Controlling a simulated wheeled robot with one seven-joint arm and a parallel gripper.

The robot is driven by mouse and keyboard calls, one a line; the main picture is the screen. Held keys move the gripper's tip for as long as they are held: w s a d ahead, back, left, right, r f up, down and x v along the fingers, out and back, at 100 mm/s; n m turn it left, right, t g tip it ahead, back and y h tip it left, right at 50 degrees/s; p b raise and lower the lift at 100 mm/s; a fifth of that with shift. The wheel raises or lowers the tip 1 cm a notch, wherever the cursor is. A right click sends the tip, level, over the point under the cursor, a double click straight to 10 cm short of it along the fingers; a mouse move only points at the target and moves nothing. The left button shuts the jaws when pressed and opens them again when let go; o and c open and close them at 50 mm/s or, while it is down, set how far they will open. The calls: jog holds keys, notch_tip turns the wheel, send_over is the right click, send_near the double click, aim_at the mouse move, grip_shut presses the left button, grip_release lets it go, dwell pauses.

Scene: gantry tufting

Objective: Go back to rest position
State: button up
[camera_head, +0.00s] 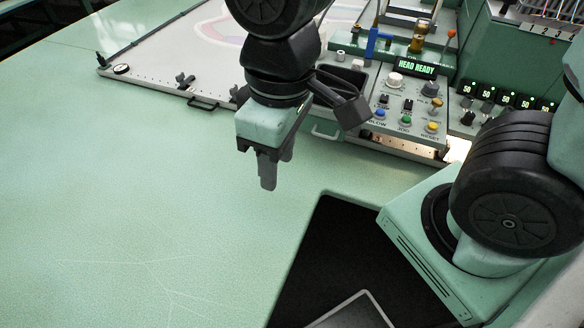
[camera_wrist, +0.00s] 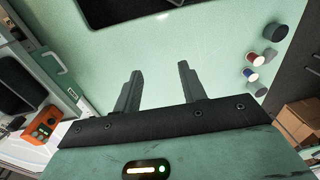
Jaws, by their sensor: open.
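My gripper (camera_head: 268,182) hangs in mid-air in the head view, pointing down above the pale green floor or table surface (camera_head: 150,170). In the wrist view my gripper (camera_wrist: 158,88) shows two dark fingers spread apart with nothing between them. It is open and empty, apart from every object.
A control panel (camera_head: 410,108) with knobs, buttons and a "HEAD READY" display stands behind and right of my gripper. A white framed board (camera_head: 160,65) lies at the back left. The wrist view shows several spools (camera_wrist: 252,76) at right and an orange box (camera_wrist: 44,124) at left. The green surface at left is clear.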

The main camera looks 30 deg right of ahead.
jog(key=s, duration=0.2)
jog(key=shift+s+d+f, duration=0.3)
jog(key=shift+s+f, duration=0.1)
notch_tip(320, 180, down, 3)
jog(key=b, duration=0.2)
jog(key=shift+r+b, duration=0.15)
jog(key=shift+b, duration=0.25)
jog(key=shift+r, duration=0.15)
jog(key=shift+c, duration=0.5)
